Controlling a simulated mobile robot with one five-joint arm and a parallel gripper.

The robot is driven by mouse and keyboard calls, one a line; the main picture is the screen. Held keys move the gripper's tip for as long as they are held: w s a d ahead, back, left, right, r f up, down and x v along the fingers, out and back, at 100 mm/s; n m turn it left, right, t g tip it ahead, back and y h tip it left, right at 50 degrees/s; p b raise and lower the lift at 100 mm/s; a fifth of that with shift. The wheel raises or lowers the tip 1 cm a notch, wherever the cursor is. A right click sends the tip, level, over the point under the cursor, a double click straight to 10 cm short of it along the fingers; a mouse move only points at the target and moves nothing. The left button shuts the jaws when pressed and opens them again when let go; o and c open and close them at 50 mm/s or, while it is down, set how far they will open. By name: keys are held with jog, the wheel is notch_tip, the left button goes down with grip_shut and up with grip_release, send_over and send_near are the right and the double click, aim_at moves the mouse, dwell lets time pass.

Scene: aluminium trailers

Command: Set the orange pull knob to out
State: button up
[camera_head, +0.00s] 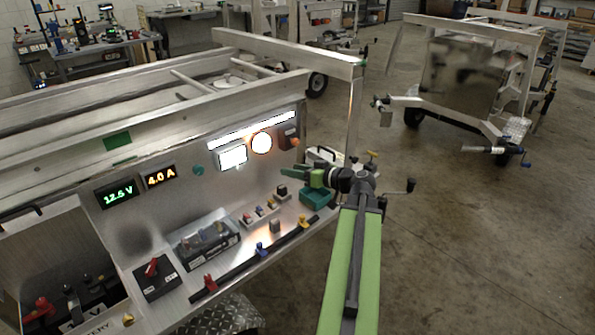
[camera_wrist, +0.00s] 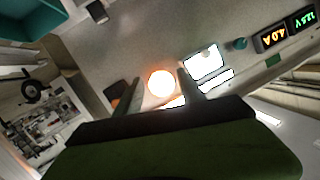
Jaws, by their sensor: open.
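The orange pull knob (camera_head: 295,142) sits near the right end of the upright metal panel, by a small dark plate, right of a glowing round lamp (camera_head: 262,143). My gripper (camera_head: 284,171) is open and empty in front of the panel, a little below the knob in the head view. In the wrist view the fingers of my gripper (camera_wrist: 160,76) point at the panel, with the lamp (camera_wrist: 161,85) showing between them. A dark plate with some orange (camera_wrist: 117,91) lies left of the left finger, partly hidden. How far out the knob stands cannot be told.
A lit white screen (camera_head: 232,157) and a teal knob (camera_head: 198,170) are left of the lamp. Below stand small switches (camera_head: 260,212), a teal box (camera_head: 318,197) and a black cable rail (camera_head: 255,258). A metal frame post (camera_head: 354,115) rises at right. Open floor lies further right.

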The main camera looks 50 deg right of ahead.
jog(key=s+d+m+t+h+b, duration=0.1)
jog(key=s+d+t+h+b, duration=0.2)
jog(key=s+d, duration=0.6)
jog(key=h+p, duration=0.1)
send_near(297, 142)
jog(key=w, duration=0.6)
jog(key=w+d, duration=0.1)
jog(key=w, duration=0.2)
grip_shut()
dwell(0.5)
